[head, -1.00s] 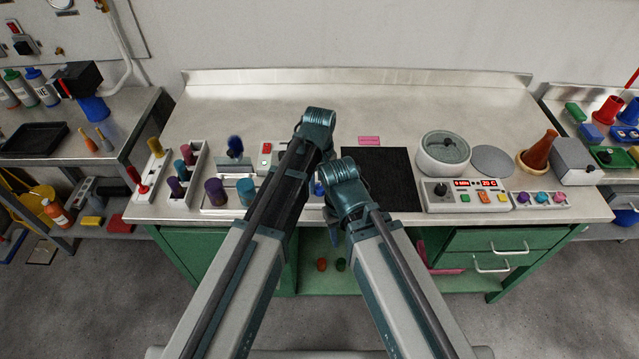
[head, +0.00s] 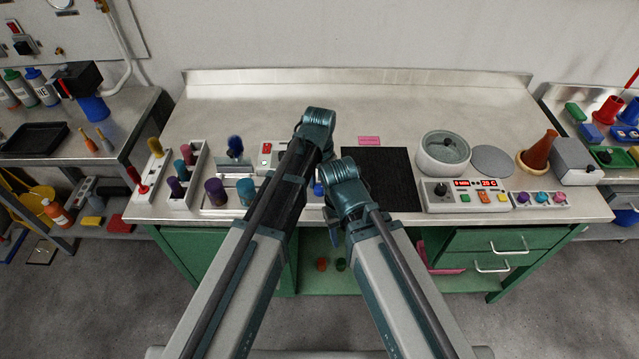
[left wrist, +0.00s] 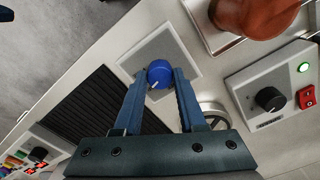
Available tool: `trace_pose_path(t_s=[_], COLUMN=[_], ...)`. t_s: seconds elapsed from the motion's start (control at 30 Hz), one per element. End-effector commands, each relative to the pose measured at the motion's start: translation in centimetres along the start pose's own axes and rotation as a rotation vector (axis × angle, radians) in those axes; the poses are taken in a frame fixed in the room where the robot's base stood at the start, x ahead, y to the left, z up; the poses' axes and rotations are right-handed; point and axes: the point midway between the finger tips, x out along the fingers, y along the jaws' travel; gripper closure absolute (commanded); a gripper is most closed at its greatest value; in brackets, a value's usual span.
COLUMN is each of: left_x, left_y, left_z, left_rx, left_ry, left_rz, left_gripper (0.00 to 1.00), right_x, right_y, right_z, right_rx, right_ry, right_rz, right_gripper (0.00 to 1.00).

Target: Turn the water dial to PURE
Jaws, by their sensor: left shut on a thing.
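The water dial is a blue round knob (left wrist: 158,73) on a grey plate (left wrist: 160,50) set in a pale panel in the left wrist view. A small white mark shows on the knob's lower edge. My left gripper (left wrist: 160,82) is shut on the knob, with one finger on each side. No PURE label can be read. In the head view a bit of blue knob (head: 318,189) shows between my arms, and my left arm hides the left jaws. My right arm is bent over the bench and its jaws are hidden.
A black dial (left wrist: 269,99) with a red switch (left wrist: 306,97) and a lit green lamp is on a box nearby. A brown vessel (left wrist: 255,14) stands close to the left gripper. A black ribbed mat (head: 378,180) lies right of my arms. The back of the bench is clear.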

Motion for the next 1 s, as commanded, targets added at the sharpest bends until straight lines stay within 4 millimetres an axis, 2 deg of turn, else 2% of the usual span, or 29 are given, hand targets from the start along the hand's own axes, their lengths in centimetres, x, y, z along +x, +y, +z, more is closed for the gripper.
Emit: trace_pose_path(t_s=[0.6,1.0], left_x=[0.01,0.01], left_y=[0.01,0.01], left_z=[0.03,0.03], left_rx=[0.550,0.750], left_ry=[-0.001,-0.001], left_rz=[0.000,0.000], left_gripper=[1.00,1.00], right_x=[0.01,0.01], right_y=[0.00,0.00], right_z=[0.00,0.00], right_rx=[0.000,0.000], right_ry=[0.000,0.000], right_rz=[0.000,0.000], right_gripper=[0.50,0.50])
